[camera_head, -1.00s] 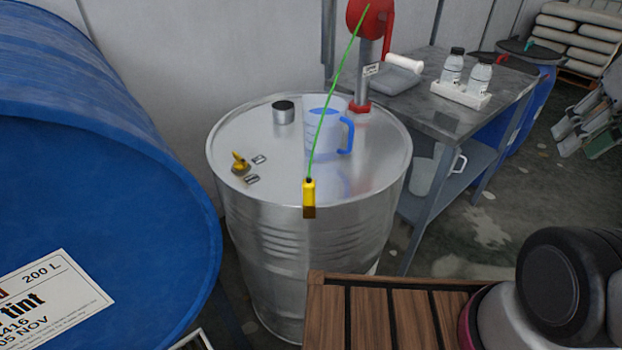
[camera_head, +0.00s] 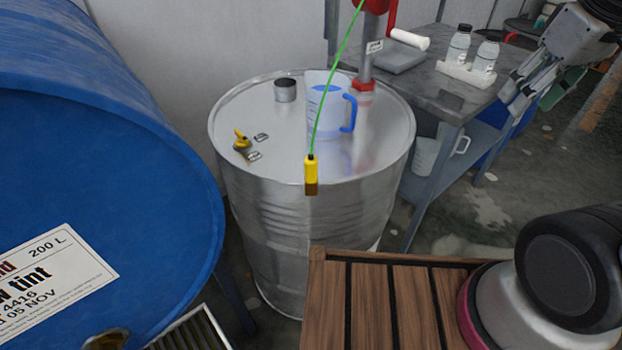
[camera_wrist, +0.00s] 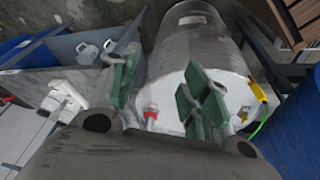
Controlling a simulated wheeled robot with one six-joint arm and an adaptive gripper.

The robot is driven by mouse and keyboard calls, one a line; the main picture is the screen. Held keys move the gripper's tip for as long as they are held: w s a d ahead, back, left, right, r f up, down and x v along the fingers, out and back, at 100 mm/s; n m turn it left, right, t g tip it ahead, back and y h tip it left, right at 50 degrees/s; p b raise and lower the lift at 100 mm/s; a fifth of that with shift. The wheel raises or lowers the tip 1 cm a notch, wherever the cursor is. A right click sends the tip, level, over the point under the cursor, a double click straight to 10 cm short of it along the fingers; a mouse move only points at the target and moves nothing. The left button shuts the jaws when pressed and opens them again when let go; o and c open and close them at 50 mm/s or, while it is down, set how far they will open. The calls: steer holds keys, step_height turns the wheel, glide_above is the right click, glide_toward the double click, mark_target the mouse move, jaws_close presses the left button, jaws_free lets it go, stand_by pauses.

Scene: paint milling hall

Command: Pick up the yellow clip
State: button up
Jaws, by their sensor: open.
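The yellow clip (camera_head: 311,170) hangs at the near rim of the steel drum (camera_head: 300,215), at the end of a green cable that rises to the red reel. Its lower end is brown and sits at the rim; I cannot tell whether it grips it. In the wrist view the clip (camera_wrist: 258,90) shows at the drum's edge, right of my fingers. My gripper (camera_head: 522,88) is at the upper right of the head view, right of the drum and apart from the clip. In the wrist view my gripper (camera_wrist: 160,86) has its green-padded fingers spread, with nothing held.
A measuring jug (camera_head: 325,108), a metal cup (camera_head: 285,90) and a yellow valve (camera_head: 242,140) are on the drum top. A blue drum (camera_head: 100,150) fills the left. A metal table (camera_head: 450,100) with bottles stands right. A slatted wooden surface (camera_head: 390,300) lies in front.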

steer(key=w+a+f+n+g, duration=0.1)
steer(key=w+a+n, duration=0.15)
steer(key=a, duration=0.35)
steer(key=w+a+f+n, duration=0.2)
steer(key=a+n, duration=0.1)
steer(key=a, duration=0.2)
steer(key=n+g, duration=0.1)
steer(key=n, duration=0.8)
glide_above(311, 182)
steer(key=f, duration=0.6)
steer(key=w+f, duration=0.1)
steer(key=f, duration=0.2)
steer(key=shift+f, duration=0.15)
steer(key=shift+h, duration=0.3)
step_height(311, 182, down, 8)
steer(key=shift+r, duration=0.25)
steer(key=shift+f, duration=0.25)
jaws_close()
